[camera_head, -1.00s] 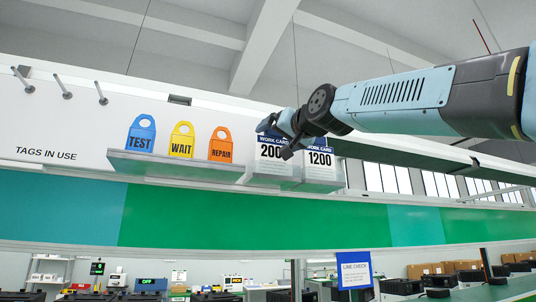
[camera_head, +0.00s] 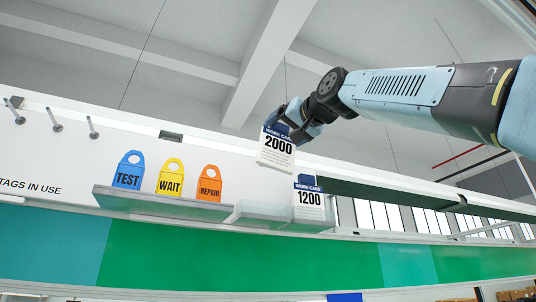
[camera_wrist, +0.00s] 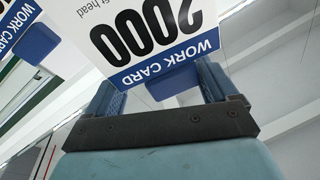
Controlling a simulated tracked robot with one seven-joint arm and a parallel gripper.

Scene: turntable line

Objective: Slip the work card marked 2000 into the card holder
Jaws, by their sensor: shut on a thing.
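The work card marked 2000 (camera_head: 277,150) is white with a blue top band. My gripper (camera_head: 283,122) is shut on its top edge and holds it tilted a little, above the clear bin on the shelf. In the wrist view the 2000 card (camera_wrist: 140,35) fills the upper middle, upside down, between the fingers of my gripper (camera_wrist: 165,85). The work card marked 1200 (camera_head: 309,200) stands in the right-hand clear bin (camera_head: 305,224).
Blue TEST (camera_head: 129,172), yellow WAIT (camera_head: 170,178) and orange REPAIR (camera_head: 208,184) tags stand on the grey shelf (camera_head: 150,202). Several bare pegs (camera_head: 55,120) stick out above the words TAGS IN USE. The left clear bin (camera_head: 250,212) looks empty. The air around the lifted card is open.

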